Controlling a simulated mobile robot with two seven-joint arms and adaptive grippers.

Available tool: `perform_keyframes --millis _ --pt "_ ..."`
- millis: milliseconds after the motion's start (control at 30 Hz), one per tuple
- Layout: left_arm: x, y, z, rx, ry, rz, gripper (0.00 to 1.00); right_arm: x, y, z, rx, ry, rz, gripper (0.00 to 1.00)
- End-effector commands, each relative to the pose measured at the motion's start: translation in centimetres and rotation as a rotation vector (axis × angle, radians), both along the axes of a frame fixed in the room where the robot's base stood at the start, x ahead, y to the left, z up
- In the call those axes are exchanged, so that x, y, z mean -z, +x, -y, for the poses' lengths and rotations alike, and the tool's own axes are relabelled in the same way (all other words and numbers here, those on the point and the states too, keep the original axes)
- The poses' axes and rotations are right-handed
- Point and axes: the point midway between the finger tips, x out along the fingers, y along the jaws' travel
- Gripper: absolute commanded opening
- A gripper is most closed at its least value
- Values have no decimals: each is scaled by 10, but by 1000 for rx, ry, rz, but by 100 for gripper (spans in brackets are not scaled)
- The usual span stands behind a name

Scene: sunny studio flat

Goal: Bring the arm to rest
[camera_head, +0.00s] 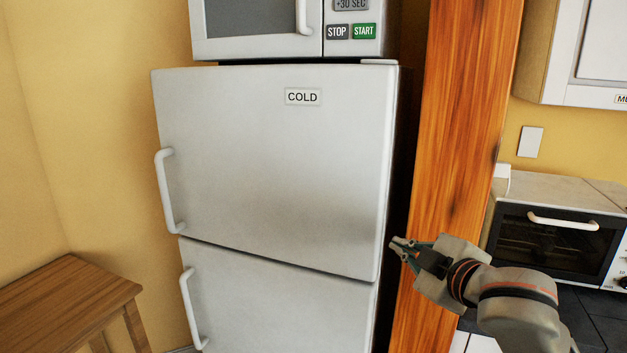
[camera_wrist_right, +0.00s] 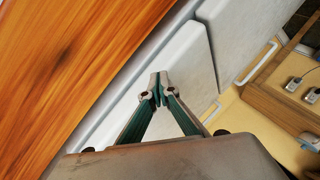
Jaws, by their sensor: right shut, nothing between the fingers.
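My right gripper (camera_head: 398,246) shows in the head view at the lower right, in front of the wooden panel and near the right edge of the fridge (camera_head: 270,160). In the right wrist view its two fingers (camera_wrist_right: 159,87) meet at the tips, with nothing between them. The fridge door edge lies behind the fingertips there. Whether the tips touch the fridge I cannot tell. The upper fridge door, labelled COLD, looks closed, and so does the lower door (camera_head: 280,305). My left gripper is not in view.
A tall wooden panel (camera_head: 455,130) stands right of the fridge. A microwave (camera_head: 265,25) sits on top of the fridge. A toaster oven (camera_head: 550,240) is at the right, below a wall cabinet (camera_head: 565,60). A wooden table (camera_head: 70,295) stands at the lower left.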

Motion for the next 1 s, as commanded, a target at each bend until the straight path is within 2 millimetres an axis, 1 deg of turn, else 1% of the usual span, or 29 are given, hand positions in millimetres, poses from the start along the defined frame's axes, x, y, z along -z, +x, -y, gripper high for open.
perform_keyframes --millis 33,67,100,167,200,267,300,367,400,467,500,567,600,700,800,1000 --pt "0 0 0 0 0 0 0 28 -7 7 31 15 -41 0" --pt "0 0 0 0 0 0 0 41 -11 13 53 21 -59 0" --pt "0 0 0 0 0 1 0 59 -16 20 82 29 -84 0" --pt "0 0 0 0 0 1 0 86 -26 33 128 37 -121 0" --pt "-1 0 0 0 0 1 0 105 -35 41 159 41 -149 0" --pt "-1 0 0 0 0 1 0 131 -48 54 208 45 -188 0" --pt "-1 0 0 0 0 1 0 148 -58 62 241 45 -215 0" --pt "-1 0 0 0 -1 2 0 174 -75 77 292 42 -256 0" --pt "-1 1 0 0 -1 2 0 191 -88 86 326 37 -284 0" --pt "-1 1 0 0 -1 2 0 214 -108 101 378 28 -325 0" --pt "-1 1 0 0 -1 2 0 229 -123 110 412 19 -353 0" --pt "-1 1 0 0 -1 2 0 249 -144 125 461 3 -390 0" --pt "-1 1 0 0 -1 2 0 260 -158 133 492 -8 -414 0" --pt "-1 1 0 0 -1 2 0 283 -191 152 555 -38 -465 0" --pt "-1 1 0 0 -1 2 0 300 -220 169 610 -69 -508 0" --pt "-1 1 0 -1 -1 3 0 325 -275 196 700 -129 -583 0"
